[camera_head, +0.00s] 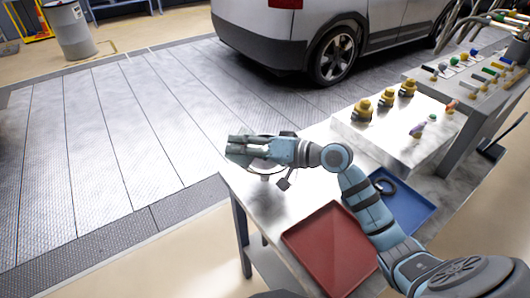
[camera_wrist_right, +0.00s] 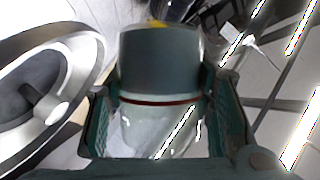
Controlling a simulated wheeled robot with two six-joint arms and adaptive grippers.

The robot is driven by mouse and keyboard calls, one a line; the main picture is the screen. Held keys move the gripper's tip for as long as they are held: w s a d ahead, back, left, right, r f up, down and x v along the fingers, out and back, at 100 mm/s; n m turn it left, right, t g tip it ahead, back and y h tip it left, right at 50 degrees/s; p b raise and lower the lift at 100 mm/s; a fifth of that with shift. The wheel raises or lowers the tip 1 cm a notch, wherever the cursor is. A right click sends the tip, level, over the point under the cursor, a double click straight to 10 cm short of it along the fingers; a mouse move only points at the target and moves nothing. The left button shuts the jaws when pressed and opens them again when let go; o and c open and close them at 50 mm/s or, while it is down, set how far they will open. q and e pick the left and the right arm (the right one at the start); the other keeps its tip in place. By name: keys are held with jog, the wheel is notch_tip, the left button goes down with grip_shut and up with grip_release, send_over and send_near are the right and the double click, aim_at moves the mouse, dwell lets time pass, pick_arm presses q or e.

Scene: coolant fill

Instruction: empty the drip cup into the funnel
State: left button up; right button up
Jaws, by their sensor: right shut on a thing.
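My right gripper (camera_head: 240,150) is over the near left end of the metal workbench, with its arm reaching in from the right. In the right wrist view it is shut on a grey cup with a thin red ring (camera_wrist_right: 160,99), taken as the drip cup, with one finger on each side. The cup's contents do not show, and I cannot tell its tilt. A wide round metal funnel (camera_wrist_right: 88,62) with a dark inside is left of the cup in that view, apart from it. In the head view a pale round rim, probably the funnel, is partly hidden below my gripper. My left gripper is out of view.
A red tray (camera_head: 325,250) and a blue tray (camera_head: 412,205) lie on the workbench (camera_head: 262,205). Behind them, a raised block (camera_head: 385,140) bears yellow-and-black fittings (camera_head: 363,110). A parked van (camera_head: 270,35) stands beyond. Open floor lies left of the bench.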

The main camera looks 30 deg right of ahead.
jog(key=shift+f, duration=0.1)
jog(key=shift+r+m+y+b, duration=0.35)
jog(key=shift+r+m+y, duration=0.1)
jog(key=shift+m, duration=0.35)
dwell(0.8)
jog(key=shift+w+d+f+m+y+b, duration=0.15)
jog(key=shift+f+m+y+b, duration=0.2)
jog(key=shift+m+b, duration=0.4)
dwell(0.6)
jog(key=shift+w+d+r+m+t+b, duration=0.2)
jog(key=shift+d+r+m+t+b, duration=0.15)
jog(key=shift+d+m, duration=0.3)
dwell(0.7)
jog(key=shift+w+d+f+m+t+y+b, duration=0.1)
jog(key=shift+d+f+m+t+y+b, duration=0.15)
jog(key=shift+f+m+y+b, duration=0.35)
dwell(0.8)
